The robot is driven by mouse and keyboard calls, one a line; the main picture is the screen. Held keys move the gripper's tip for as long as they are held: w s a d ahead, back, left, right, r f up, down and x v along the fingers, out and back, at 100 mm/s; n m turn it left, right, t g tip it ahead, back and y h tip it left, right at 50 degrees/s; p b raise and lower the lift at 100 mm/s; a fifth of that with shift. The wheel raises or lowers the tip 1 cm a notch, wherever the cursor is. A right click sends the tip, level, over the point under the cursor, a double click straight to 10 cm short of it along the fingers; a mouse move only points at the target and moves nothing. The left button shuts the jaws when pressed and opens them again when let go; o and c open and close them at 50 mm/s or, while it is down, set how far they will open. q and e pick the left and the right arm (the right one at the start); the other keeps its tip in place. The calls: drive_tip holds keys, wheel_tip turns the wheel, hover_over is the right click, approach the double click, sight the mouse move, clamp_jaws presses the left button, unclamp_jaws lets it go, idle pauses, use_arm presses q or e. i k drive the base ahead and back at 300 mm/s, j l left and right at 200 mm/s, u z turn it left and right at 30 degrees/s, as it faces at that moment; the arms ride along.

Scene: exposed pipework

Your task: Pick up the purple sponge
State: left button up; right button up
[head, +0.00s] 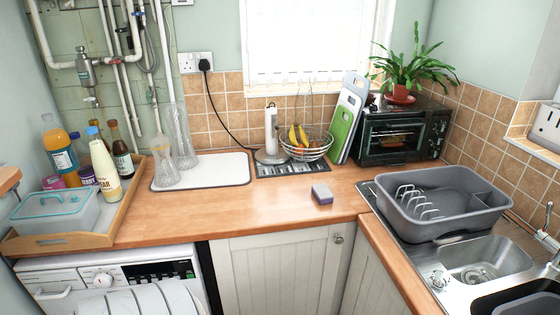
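Neither of my grippers shows in the head view.
A white tray (222,172) with glass vases stands to the left, and a wooden tray (116,210) of bottles is farther left. A fruit basket (307,150) and a toaster oven (400,137) stand behind. A grey dish rack (408,210) is at the right. The worktop around the sponge is clear.

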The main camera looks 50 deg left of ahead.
sight(321, 194)
drive_tip(key=u, duration=1.4)
